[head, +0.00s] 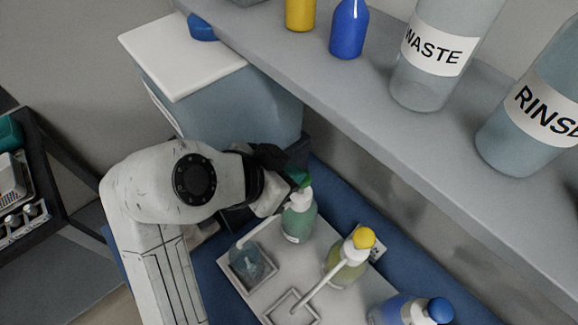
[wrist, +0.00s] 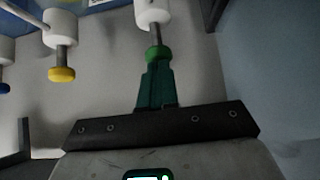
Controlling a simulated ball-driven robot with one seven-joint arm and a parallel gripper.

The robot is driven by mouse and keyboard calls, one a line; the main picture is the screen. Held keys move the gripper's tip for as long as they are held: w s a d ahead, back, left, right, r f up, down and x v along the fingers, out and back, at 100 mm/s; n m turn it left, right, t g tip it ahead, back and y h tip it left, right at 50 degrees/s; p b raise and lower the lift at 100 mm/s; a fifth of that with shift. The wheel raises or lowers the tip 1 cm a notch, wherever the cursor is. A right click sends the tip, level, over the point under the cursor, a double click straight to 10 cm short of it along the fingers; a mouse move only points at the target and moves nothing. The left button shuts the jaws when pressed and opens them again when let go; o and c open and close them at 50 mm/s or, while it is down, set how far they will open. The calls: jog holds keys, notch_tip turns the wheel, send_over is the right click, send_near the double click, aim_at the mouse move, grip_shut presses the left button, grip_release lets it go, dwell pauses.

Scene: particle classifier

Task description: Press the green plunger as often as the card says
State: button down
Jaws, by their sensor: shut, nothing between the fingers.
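The green plunger's bottle (head: 298,222) stands upright on a pale tray (head: 236,278), with its white spout over a small clear cup (head: 246,262). Its green knob (wrist: 157,52) shows in the wrist view, upside down, with bare grey rod between knob and white collar (wrist: 152,12). My gripper (wrist: 157,66) is shut and empty, its green-looking fingertips at the top of the knob; whether they touch I cannot tell. In the head view, my gripper (head: 288,174) is at the bottle's top and partly hides it. I see no readable card.
A yellow-knobbed bottle (head: 345,262) and a blue-knobbed bottle (head: 400,312) stand beside it. A lidded blue bin (head: 225,100) is behind my arm. A grey shelf (head: 400,140) carries WASTE (head: 436,48) and RINSE (head: 545,112) bottles, overhanging the far side.

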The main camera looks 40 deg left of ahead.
jog(key=shift+f+b, duration=1.15)
jog(key=shift+f, duration=0.3)
